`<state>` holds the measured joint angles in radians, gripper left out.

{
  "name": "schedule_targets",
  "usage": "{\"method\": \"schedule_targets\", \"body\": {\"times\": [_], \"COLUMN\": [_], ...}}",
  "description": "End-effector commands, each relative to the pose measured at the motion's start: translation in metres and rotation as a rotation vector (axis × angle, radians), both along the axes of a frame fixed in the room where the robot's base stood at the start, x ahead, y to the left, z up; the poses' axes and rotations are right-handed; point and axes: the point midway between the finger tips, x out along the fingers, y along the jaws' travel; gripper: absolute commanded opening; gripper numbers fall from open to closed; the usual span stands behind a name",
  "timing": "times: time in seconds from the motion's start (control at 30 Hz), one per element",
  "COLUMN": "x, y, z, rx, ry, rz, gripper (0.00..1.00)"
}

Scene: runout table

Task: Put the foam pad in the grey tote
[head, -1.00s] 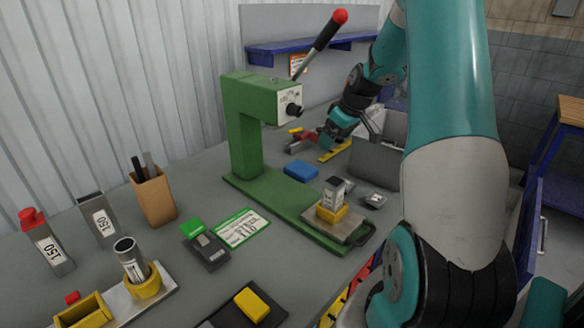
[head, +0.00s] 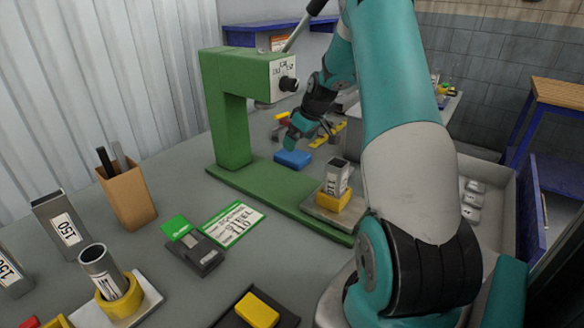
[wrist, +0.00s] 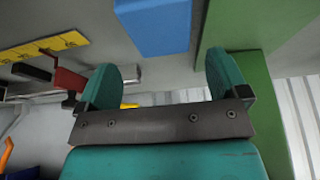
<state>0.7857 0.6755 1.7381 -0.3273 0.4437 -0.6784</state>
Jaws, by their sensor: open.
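A blue block (head: 293,159), which looks like the foam pad, lies flat on the grey table behind the green press base. It also shows at the top of the wrist view (wrist: 152,24), beyond the fingertips and between their lines. My gripper (head: 308,134) is open and empty, just above and behind the blue block. Its two teal fingers are spread apart in the wrist view (wrist: 165,78). The grey tote (head: 346,101) is mostly hidden behind my arm; only a bit of its grey wall shows.
The green press (head: 228,110) stands left of my gripper. A yellow holder (head: 333,198) with a metal piece sits on its plate. A yellow block (head: 257,310) lies on a dark tray in front.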

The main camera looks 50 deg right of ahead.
Motion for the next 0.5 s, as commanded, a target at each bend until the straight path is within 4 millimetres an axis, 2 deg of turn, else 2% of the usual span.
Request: {"method": "schedule_targets", "body": {"times": [0.03, 0.27, 0.5], "x": [0.003, 0.008, 0.019], "y": [0.001, 0.001, 0.002], "z": [-0.008, -0.019, -0.055], "rx": [-0.001, 0.0, 0.001], "ry": [-0.001, 0.0, 0.0], "rz": [0.002, 0.002, 0.003], "gripper": [0.93, 0.93, 0.93]}}
